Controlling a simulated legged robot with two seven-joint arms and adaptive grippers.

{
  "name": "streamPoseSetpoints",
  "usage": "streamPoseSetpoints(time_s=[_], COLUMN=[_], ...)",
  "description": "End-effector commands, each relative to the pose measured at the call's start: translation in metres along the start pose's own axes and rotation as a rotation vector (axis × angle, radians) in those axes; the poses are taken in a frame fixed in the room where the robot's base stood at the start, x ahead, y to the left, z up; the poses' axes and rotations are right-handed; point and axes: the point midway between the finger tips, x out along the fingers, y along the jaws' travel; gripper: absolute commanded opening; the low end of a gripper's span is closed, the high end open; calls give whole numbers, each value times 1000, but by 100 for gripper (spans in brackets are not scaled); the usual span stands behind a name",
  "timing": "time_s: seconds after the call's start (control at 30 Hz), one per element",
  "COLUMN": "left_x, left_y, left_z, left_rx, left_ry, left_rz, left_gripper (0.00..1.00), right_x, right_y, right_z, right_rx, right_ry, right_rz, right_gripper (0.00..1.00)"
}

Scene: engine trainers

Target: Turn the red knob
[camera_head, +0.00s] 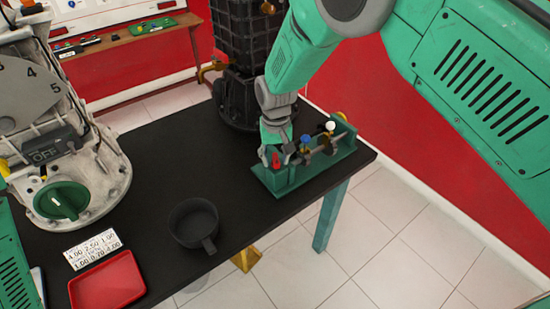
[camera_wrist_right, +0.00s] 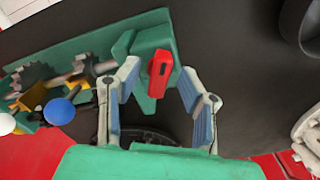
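The red knob (camera_head: 276,160) sits at the left end of a green fixture (camera_head: 290,181) near the right side of the black table. In the right wrist view the red knob (camera_wrist_right: 160,68) stands upright between the fingers, with gaps on both sides. My right gripper (camera_head: 270,153) is at the knob in the head view, and the wrist view shows its fingers (camera_wrist_right: 163,85) open around it. I see no contact. My left gripper is not in view.
The fixture also carries a blue knob (camera_head: 305,139) and a white knob (camera_head: 330,126). A black engine block (camera_head: 238,60) stands behind. A dark pan (camera_head: 194,222), a red tray (camera_head: 108,283) and a grey machine with a green dial (camera_head: 62,200) are left.

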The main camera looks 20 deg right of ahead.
Motion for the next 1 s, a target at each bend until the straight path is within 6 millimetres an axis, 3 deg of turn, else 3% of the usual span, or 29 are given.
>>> streamPoseSetpoints(time_s=[0.53,0.7,1.0], left_x=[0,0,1], left_y=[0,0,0], left_z=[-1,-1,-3], left_rx=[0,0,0], left_ry=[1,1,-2], left_rz=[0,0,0], left_gripper=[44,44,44], right_x=[-100,-113,-115], right_y=[-1,-1,-1], right_z=[-1,-1,-1], right_rx=[0,0,0], right_ry=[1,-1,-3], right_rz=[0,1,1], right_gripper=[34,34,34])
